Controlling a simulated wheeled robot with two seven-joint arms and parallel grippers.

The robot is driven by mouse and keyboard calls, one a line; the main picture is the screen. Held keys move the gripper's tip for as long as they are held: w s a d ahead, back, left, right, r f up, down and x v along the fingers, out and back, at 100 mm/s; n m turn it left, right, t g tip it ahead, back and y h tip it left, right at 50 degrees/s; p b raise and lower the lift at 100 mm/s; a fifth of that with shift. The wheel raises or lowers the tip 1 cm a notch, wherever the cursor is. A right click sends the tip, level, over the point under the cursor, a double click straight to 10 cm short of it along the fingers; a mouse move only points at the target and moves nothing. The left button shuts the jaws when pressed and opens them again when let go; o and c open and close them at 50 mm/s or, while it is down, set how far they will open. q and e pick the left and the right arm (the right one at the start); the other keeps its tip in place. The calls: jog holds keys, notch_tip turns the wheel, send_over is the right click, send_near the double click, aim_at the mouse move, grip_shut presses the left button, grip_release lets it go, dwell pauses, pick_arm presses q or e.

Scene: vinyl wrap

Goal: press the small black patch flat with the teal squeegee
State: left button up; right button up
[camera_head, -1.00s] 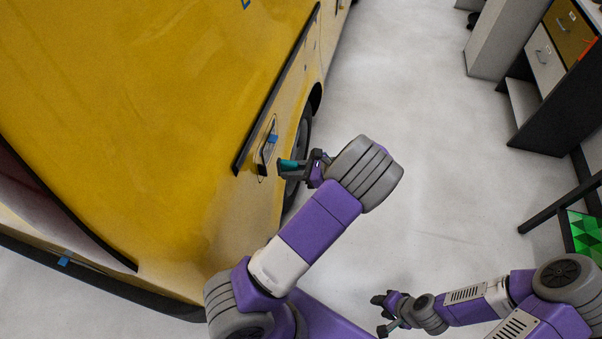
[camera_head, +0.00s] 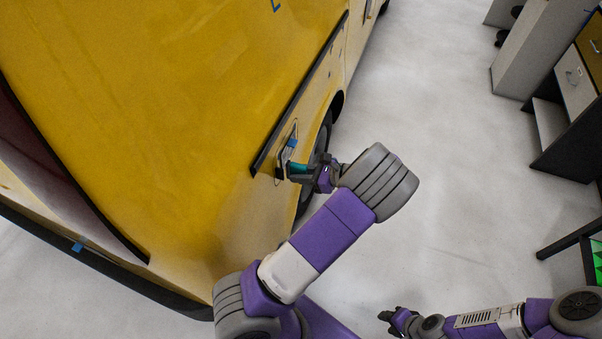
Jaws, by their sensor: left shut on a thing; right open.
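The teal squeegee (camera_head: 299,168) is in my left gripper (camera_head: 307,173), which is shut on it. Its left end is at the side of the yellow vehicle (camera_head: 200,110), close to a small dark patch (camera_head: 280,168) below a blue tape piece (camera_head: 291,143). The patch is small and partly hidden by the squeegee, so I cannot tell whether they touch or how flat it lies. My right gripper (camera_head: 391,320) is open and empty, low in the picture over the floor.
A long black trim strip (camera_head: 300,92) runs along the vehicle's side above the patch. A wheel (camera_head: 316,150) is behind my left gripper. Cabinets with drawers (camera_head: 572,78) stand at the upper right. The grey floor (camera_head: 440,130) between is clear.

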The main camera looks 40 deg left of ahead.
pick_arm(q)
jog(key=shift+s+a, duration=0.25)
jog(key=shift+a, duration=0.45)
jog(key=shift+w+a+p, duration=0.15)
jog(key=shift+w+p, duration=0.05)
jog(key=shift+w, duration=0.35)
jog(key=shift+w+a+p, duration=0.15)
jog(key=shift+w+p, duration=0.05)
jog(key=shift+w, duration=0.35)
jog(key=shift+w+a, duration=0.2)
jog(key=shift+w, duration=0.3)
jog(key=shift+w+a, duration=0.15)
jog(key=shift+w, duration=0.35)
jog(key=shift+w, duration=0.1)
jog(key=shift+w+a, duration=0.2)
jog(key=shift+w, duration=0.3)
jog(key=shift+w+a, duration=0.2)
jog(key=shift+w, duration=0.25)
